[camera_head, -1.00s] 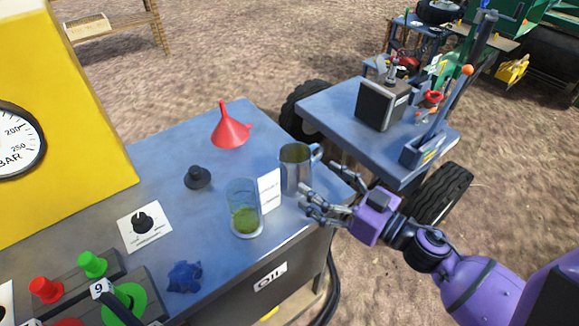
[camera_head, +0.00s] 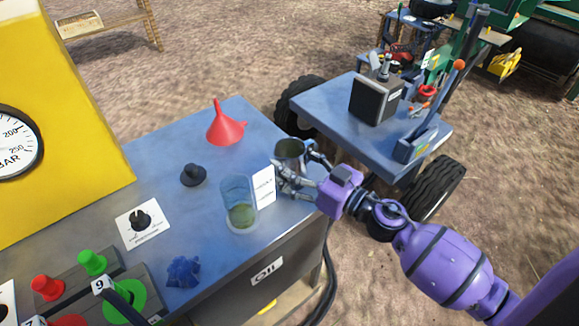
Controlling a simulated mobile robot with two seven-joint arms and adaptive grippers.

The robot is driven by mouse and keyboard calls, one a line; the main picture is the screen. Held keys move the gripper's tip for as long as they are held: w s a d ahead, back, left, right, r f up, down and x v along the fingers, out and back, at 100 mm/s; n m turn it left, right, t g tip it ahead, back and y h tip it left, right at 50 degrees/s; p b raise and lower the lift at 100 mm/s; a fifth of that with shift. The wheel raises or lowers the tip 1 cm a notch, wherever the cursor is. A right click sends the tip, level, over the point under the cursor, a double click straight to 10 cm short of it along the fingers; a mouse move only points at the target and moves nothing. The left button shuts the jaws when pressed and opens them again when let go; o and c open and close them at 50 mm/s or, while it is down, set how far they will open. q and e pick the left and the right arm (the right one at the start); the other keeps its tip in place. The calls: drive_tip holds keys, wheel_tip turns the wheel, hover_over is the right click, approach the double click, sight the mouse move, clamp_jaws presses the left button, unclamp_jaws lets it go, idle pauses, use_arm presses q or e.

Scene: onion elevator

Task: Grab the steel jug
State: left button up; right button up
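The steel jug (camera_head: 289,149) stands upright near the right edge of the blue table, its lower part hidden behind my fingers. My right gripper (camera_head: 298,172) is at the jug, coming in from the right. Its fingers are spread, one on the far right side of the jug and the others across its front. I cannot tell whether they touch it. The jug's handle is mostly hidden by the fingers. My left gripper is out of view.
A glass beaker with green liquid (camera_head: 240,203) and a white card (camera_head: 263,186) stand close left of the gripper. A red funnel (camera_head: 224,127) and a black knob (camera_head: 193,175) are farther left. A blue wheeled cart (camera_head: 330,104) stands behind the table.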

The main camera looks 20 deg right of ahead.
sight(302, 156)
drive_tip(key=c, duration=0.6)
drive_tip(key=shift+r, duration=0.2)
drive_tip(key=shift+r+p, duration=0.35)
drive_tip(key=shift+r, duration=0.4)
wheel_tip(302, 156, up, 2)
drive_tip(key=shift+r+p, duration=0.1)
drive_tip(key=shift+p, duration=0.25)
drive_tip(key=v, duration=0.3)
drive_tip(key=b+v, duration=0.1)
drive_tip(key=v, duration=0.1)
drive_tip(key=shift+s+d+f, duration=0.2)
drive_tip(key=shift+s+f, duration=0.05)
drive_tip(key=shift+f, duration=0.15)
drive_tip(key=b+v, duration=0.1)
drive_tip(key=v, duration=1)
drive_tip(key=shift+s+d+r+b, duration=0.1)
drive_tip(key=shift+s+d+b, duration=0.1)
drive_tip(key=shift+s+b, duration=0.15)
